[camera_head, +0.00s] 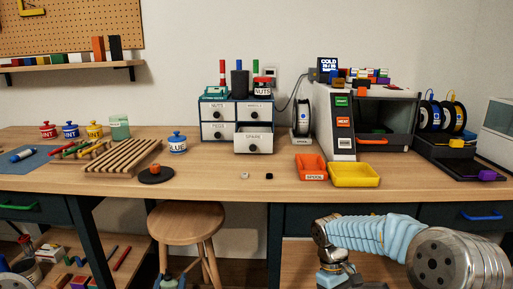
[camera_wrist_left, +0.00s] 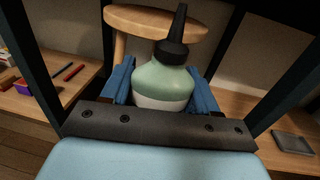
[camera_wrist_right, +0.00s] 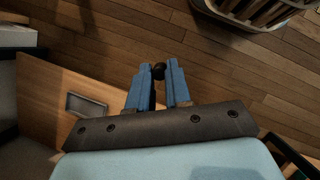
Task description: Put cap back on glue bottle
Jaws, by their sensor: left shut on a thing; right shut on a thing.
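The glue bottle (camera_wrist_left: 163,84) is green above and pale below, with a black collar and tapered nozzle. My left gripper (camera_wrist_left: 163,92) is shut around its body, and the bottle stands nearly upright between the blue fingers. In the head view my left gripper (camera_head: 170,281) shows only at the bottom edge, in front of the stool. My right gripper (camera_wrist_right: 160,82) is shut on a small dark round piece, seemingly the cap (camera_wrist_right: 159,70), at its fingertips. The right fingers are not clearly visible in the head view. Bottle and cap are apart.
A wooden stool (camera_head: 177,221) stands before the workbench (camera_head: 220,183), beyond the bottle. On the bench are a jar labelled GLUE (camera_head: 178,143), a wooden rack (camera_head: 119,160), drawers (camera_head: 236,125), an orange tray (camera_head: 311,168) and a yellow tray (camera_head: 354,175). Floor shows below my right gripper.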

